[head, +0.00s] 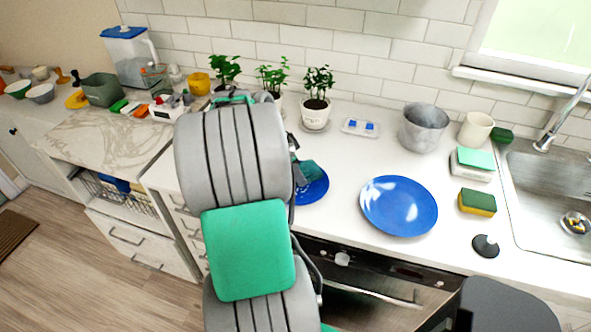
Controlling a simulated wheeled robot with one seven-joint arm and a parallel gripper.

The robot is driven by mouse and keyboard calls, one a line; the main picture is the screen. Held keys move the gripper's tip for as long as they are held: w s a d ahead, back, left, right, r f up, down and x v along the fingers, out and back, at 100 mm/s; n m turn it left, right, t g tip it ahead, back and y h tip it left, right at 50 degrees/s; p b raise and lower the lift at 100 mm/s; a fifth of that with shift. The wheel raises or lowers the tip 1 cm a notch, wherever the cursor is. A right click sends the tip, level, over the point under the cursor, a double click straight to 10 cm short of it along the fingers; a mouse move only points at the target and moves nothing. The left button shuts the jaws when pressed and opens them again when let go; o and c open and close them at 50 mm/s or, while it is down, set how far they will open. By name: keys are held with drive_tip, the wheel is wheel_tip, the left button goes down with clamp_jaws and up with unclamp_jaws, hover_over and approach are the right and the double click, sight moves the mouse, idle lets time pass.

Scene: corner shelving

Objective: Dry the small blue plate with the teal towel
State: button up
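A small blue plate (314,189) lies on the white counter, its left part hidden behind my arm. A larger blue plate (399,206) lies flat to its right, near the counter's front edge. The teal towel (308,172) shows as a small dark teal patch over the small plate; most of it is hidden. My gripper (296,172) is at the small plate's left side beside the towel. Only a dark sliver of it shows past my arm, so its fingers and their hold on the towel cannot be made out.
Potted plants (316,98) line the wall behind the small plate. A metal pot (423,127), a cream mug (476,129), a yellow-green sponge (477,202) and a black round item (486,245) stand toward the sink (543,195). Counter between the plates is clear.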

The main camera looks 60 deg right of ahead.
drive_tip(key=shift+f, duration=0.1)
drive_tip(key=shift+w+a+b, duration=0.1)
drive_tip(key=shift+a+b, duration=0.45)
drive_tip(key=shift+a, duration=1.25)
drive_tip(key=shift+f, duration=0.1)
drive_tip(key=shift+d, duration=1.75)
drive_tip(key=shift+s+f+b, duration=0.15)
drive_tip(key=shift+s+b, duration=0.25)
drive_tip(key=shift+b, duration=0.1)
drive_tip(key=shift+s, duration=0.15)
drive_tip(key=shift+a+b, duration=0.55)
drive_tip(key=shift+a, duration=1.25)
drive_tip(key=shift+d, duration=1.85)
